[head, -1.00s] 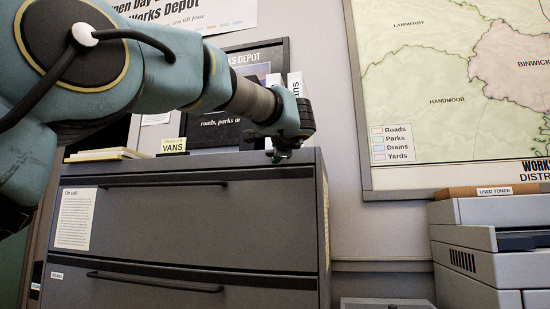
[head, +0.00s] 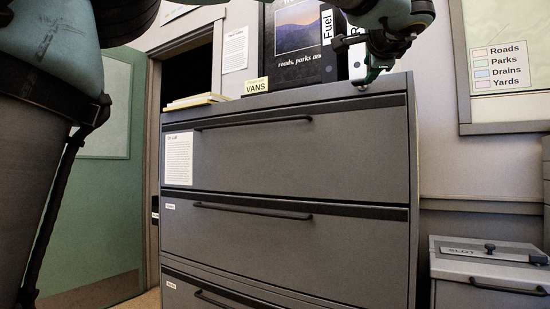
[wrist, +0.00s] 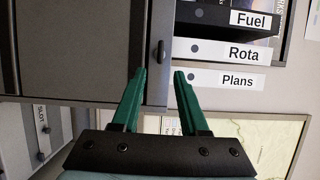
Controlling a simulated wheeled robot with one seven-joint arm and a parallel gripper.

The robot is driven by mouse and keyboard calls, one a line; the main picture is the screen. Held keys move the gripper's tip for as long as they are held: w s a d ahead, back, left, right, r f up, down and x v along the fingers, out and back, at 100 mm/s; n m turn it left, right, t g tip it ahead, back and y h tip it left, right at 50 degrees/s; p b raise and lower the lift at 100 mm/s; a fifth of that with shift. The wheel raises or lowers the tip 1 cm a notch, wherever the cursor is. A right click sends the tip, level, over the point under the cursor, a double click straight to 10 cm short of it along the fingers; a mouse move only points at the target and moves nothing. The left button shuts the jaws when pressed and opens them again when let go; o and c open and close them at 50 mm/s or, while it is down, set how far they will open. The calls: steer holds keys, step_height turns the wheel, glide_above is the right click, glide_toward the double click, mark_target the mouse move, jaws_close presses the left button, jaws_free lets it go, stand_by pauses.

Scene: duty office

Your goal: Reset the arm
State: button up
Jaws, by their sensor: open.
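My gripper (head: 372,78) is at the right end of the top of the grey filing cabinet (head: 290,160) in the head view. It is close to the cabinet's top edge; I cannot tell whether it touches. In the wrist view its two green fingers (wrist: 160,73) stand apart with nothing between them. My arm comes across the top of the head view from the left, and its middle part is out of frame.
Binders labelled Fuel (wrist: 250,19), Rota (wrist: 243,53) and Plans (wrist: 237,81) stand near my fingers.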

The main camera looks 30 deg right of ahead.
steer(key=w+a+f+n+g+y, duration=0.1)
steer(key=w+a+f+n+y, duration=0.1)
steer(key=w+a+f, duration=0.35)
steer(key=w+a+f+n+g+y, duration=0.1)
steer(key=w+a+f+y, duration=0.15)
steer(key=w+f, duration=0.55)
steer(key=w+a+f+n+g+y, duration=0.1)
steer(key=w+a+f+n+y, duration=0.2)
steer(key=f, duration=0.7)
steer(key=w+a+f+n+g+y, duration=0.1)
steer(key=w+a+f+n+g, duration=0.15)
steer(key=a+f, duration=0.6)
steer(key=w+a+f+n+g+y, duration=0.1)
steer(key=w+a+f+n+g, duration=0.15)
steer(key=a+f, duration=0.65)
steer(key=s+a+f+n+g, duration=0.3)
steer(key=s+a+f+n, duration=0.5)
steer(key=a, duration=0.4)
steer(key=s+a+f+n+g, duration=0.2)
steer(key=s+a+f+n, duration=0.45)
steer(key=a, duration=0.65)
step_height(320, 180, up, 18)
steer(key=m+p, duration=0.1)
steer(key=p, duration=1.9)
steer(key=shift+d+y+p, duration=0.15)
steer(key=shift+y+p, duration=0.2)
steer(key=shift+s+m, duration=0.1)
steer(key=shift+m, duration=0.15)
